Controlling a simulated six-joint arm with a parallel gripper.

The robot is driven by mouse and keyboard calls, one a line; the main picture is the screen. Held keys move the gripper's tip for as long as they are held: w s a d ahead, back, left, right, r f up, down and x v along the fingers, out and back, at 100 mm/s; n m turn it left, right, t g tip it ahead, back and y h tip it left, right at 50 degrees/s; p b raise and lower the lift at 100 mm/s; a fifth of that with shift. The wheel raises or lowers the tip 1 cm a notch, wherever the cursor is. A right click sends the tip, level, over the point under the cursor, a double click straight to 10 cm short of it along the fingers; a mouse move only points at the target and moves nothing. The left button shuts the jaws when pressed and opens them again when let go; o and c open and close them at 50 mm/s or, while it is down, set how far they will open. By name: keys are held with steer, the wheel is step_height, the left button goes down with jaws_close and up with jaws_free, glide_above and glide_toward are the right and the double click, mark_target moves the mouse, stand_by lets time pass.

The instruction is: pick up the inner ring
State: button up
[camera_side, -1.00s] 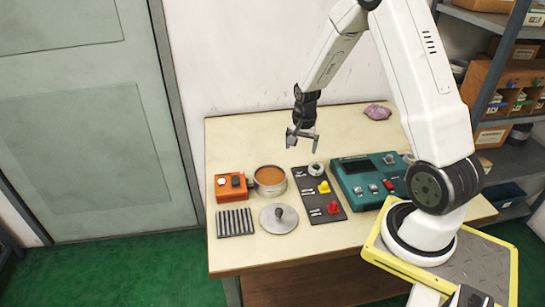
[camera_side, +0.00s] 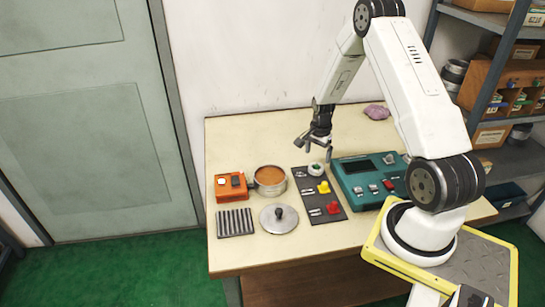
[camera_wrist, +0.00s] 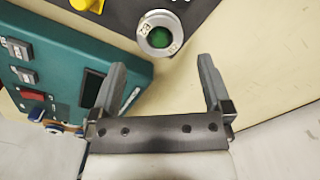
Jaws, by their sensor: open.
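The most ring-like piece is a pale metal ring (camera_side: 316,169) around a green centre, at the far end of a dark board (camera_side: 309,192). I cannot tell for sure that it is the inner ring. In the wrist view this ring (camera_wrist: 147,44) shows marks on its face and lies just beyond the fingertips, a little left of the middle between them. My gripper (camera_side: 314,150) is open, with nothing between its fingers, apart from the ring and above the table. Both fingers of my gripper (camera_wrist: 163,66) show in the wrist view.
A teal device (camera_side: 354,184) stands close right of the board. Yellow (camera_side: 323,187) and red (camera_side: 333,208) pieces sit on the board. Left are a brown-filled pan (camera_side: 269,176), an orange box (camera_side: 231,186), a round lid (camera_side: 279,222) and a ribbed block (camera_side: 235,223). The table's back left is clear.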

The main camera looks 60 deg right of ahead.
mark_target(316, 165)
steer(key=shift+f, duration=0.3)
steer(key=shift+f, duration=2.5)
steer(key=c, duration=1.3)
steer(key=shift+r, duration=0.2)
steer(key=shift+d+r, duration=0.1)
steer(key=shift+r, duration=0.6)
steer(key=s+a+r, duration=0.7)
steer(key=s+r, duration=0.4)
steer(key=shift+s+a+r, duration=0.15)
steer(key=shift+s+a, duration=0.25)
